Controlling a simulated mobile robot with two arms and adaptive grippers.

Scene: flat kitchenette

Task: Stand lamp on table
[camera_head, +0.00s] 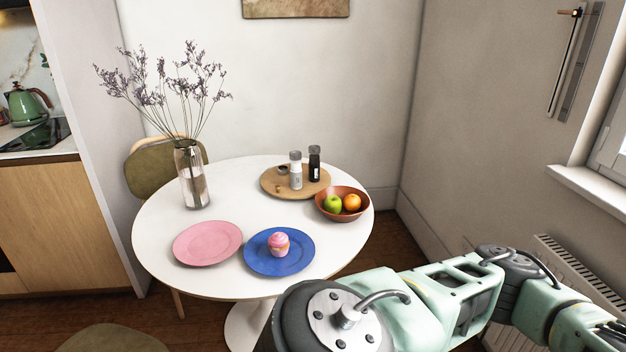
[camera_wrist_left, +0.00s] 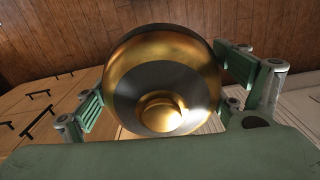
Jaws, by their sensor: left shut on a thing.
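The white round table (camera_head: 240,195) stands in the middle of the head view, with no lamp on it. In the left wrist view, a round brass-gold object with a dark ring, apparently the lamp (camera_wrist_left: 165,85), fills the middle. My left gripper (camera_wrist_left: 162,90) is shut on it, with green finger pads at its left and right sides. Much of the lamp's length is hidden, so I cannot tell its tilt. My left gripper is outside the head view. An arm of mine comes in from the right in the head view, but my right gripper is not visible.
The table holds a flower vase (camera_head: 192,180), pink plate (camera_head: 208,243), blue plate (camera_head: 262,262) with a cupcake (camera_head: 279,243), fruit bowl (camera_head: 342,213) and wooden tray (camera_head: 273,182) with shakers. Its centre is clear. A chair (camera_head: 150,172) stands behind left.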

